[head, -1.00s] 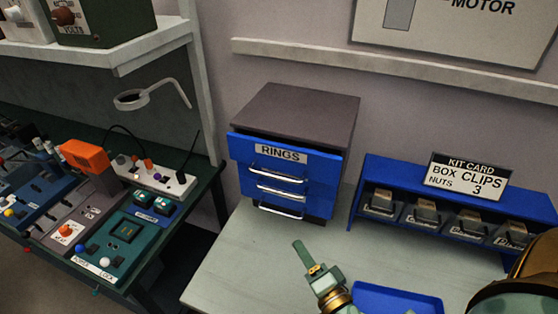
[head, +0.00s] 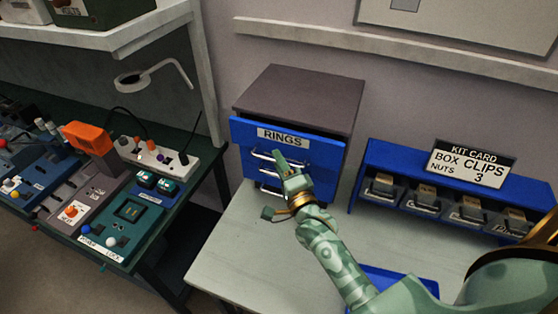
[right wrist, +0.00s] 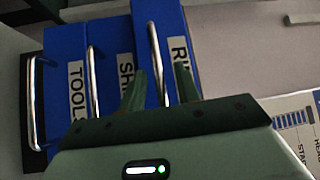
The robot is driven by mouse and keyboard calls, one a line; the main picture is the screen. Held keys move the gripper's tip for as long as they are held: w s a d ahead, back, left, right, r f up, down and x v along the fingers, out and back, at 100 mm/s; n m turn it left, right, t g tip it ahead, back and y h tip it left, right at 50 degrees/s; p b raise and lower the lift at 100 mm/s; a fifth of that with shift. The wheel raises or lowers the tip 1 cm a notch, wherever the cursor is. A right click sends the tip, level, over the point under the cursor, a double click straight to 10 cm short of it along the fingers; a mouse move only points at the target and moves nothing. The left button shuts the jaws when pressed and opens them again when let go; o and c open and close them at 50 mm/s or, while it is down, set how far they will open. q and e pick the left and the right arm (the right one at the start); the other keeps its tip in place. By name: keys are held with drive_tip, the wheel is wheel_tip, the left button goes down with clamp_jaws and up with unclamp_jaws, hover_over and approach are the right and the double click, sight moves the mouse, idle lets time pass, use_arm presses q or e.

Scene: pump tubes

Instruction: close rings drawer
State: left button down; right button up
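The rings drawer (head: 320,150) is the blue top drawer of a dark-topped cabinet (head: 300,92). It stands partly pulled out, with its front ahead of the drawers below. Its silver handle (head: 262,156) is partly behind my right gripper (head: 272,186), which is in front of the cabinet with its fingers apart. In the right wrist view, the rings drawer (right wrist: 177,48) is at the right, turned sideways. There my right gripper (right wrist: 160,80) is open, its fingers to either side of the handle; I cannot tell whether they touch it. My left gripper is not in view.
Two lower drawers show in the right wrist view, one labelled TOOLS (right wrist: 76,92). A blue bin rack (head: 365,165) with a kit card (head: 470,165) stands right of the cabinet. A blue tray (head: 405,278) lies on the pale table (head: 230,260). A cluttered green bench is at left.

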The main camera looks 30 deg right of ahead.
sight(283, 150)
drive_tip(key=shift+w+d, duration=0.1)
drive_tip(key=shift+w, duration=0.4)
drive_tip(key=shift+s, duration=0.1)
clamp_jaws()
drive_tip(key=shift+w+d, duration=1.25)
drive_tip(key=shift+d, duration=0.15)
drive_tip(key=shift+a+r, duration=0.1)
drive_tip(key=shift+c, duration=1.7)
unclamp_jaws()
drive_tip(key=o, duration=0.3)
drive_tip(key=shift+o, duration=0.2)
drive_tip(key=shift+w, duration=0.1)
drive_tip(key=shift+s, duration=0.25)
drive_tip(key=s+f+b, duration=0.1)
drive_tip(key=s+f, duration=0.1)
drive_tip(key=s, duration=1.3)
drive_tip(key=shift+s+a+f, duration=0.2)
drive_tip(key=shift+s+a, duration=0.05)
drive_tip(key=shift+s, duration=0.1)
